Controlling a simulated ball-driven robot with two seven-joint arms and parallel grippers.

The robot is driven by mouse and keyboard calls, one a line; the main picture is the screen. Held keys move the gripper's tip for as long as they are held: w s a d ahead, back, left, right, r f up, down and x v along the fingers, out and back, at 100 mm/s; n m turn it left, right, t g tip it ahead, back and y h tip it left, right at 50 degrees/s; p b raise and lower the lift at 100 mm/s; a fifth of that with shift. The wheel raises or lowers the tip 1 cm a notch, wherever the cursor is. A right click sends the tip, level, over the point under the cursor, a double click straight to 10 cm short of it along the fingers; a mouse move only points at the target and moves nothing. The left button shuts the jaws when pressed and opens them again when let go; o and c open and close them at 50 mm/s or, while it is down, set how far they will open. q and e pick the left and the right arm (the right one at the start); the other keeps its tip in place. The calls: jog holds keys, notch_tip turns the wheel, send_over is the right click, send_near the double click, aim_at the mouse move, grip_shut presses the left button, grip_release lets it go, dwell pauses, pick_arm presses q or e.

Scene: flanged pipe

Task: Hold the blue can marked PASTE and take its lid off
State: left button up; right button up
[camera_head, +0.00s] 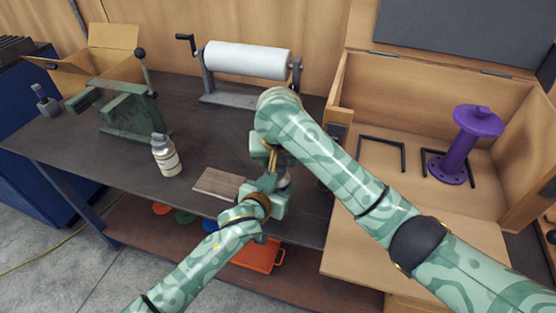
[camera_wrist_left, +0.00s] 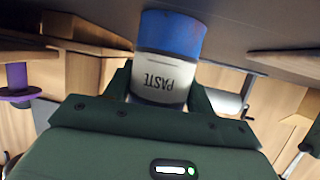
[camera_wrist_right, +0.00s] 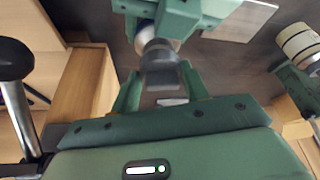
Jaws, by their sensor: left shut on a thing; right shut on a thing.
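The blue can marked PASTE (camera_wrist_left: 168,35) shows in the left wrist view, with a blue band and a white label. The picture is upside down there, with the table at its top. My left gripper (camera_wrist_left: 160,88) is shut on the can, a finger on each side of the label. In the right wrist view, my right gripper (camera_wrist_right: 160,82) is shut on the dark grey lid (camera_wrist_right: 160,60), with my left gripper just beyond it. I cannot tell whether lid and can touch. In the head view both grippers meet near the bench's front edge, and my arms mostly hide the can.
A wooden board (camera_head: 217,183) and a white bottle (camera_head: 165,156) stand left of my grippers on the dark bench (camera_head: 95,165). A green vice (camera_head: 130,110) and a paper roll (camera_head: 245,60) are behind. An open wooden chest (camera_head: 345,100) with a purple flanged pipe (camera_head: 462,150) is right.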

jog(key=shift+r, duration=0.1)
jog(key=shift+r, duration=1.9)
pick_arm(q)
jog(key=o, duration=1.5)
jog(key=shift+c, duration=0.2)
